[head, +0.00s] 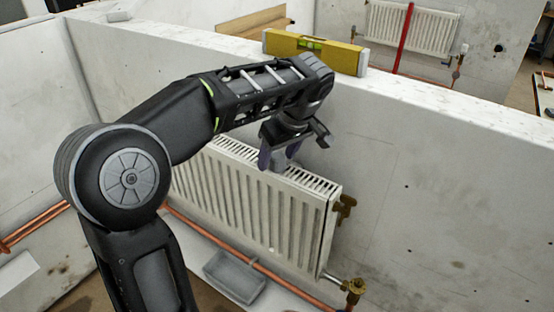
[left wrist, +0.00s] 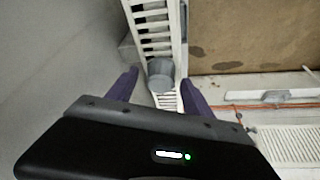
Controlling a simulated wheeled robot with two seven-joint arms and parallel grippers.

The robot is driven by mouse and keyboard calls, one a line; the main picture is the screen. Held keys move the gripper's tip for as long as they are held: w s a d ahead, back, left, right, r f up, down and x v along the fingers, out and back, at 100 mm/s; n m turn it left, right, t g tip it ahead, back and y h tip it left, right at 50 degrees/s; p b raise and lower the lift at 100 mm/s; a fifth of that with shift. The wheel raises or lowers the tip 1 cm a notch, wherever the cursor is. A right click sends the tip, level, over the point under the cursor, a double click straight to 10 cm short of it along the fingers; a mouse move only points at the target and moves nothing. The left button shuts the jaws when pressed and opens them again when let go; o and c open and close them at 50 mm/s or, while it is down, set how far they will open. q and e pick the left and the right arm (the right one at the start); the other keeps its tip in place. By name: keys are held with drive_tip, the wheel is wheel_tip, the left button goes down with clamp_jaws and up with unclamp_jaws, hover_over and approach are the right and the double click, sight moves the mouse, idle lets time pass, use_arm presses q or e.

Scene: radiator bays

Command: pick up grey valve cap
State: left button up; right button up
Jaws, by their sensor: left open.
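The grey valve cap (left wrist: 160,74) is a short grey cylinder on the slatted top of the white radiator (left wrist: 152,28). In the left wrist view it sits between the two purple fingers of my left gripper (left wrist: 161,82), with a gap on either side. In the head view my left gripper (head: 280,157) is open and points down at the top of the radiator (head: 250,205). The cap is mostly hidden there by the fingers. My right gripper is not in view.
A wall stands close behind the radiator, with a yellow spirit level (head: 315,51) on its top. Brass valves (head: 353,290) are at the radiator's right end. A grey tray (head: 235,277) and copper pipes lie below. A second radiator (head: 412,28) hangs at the back.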

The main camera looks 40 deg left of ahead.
use_arm(q)
clamp_jaws()
idle(0.6)
drive_tip(key=shift+r, duration=0.15)
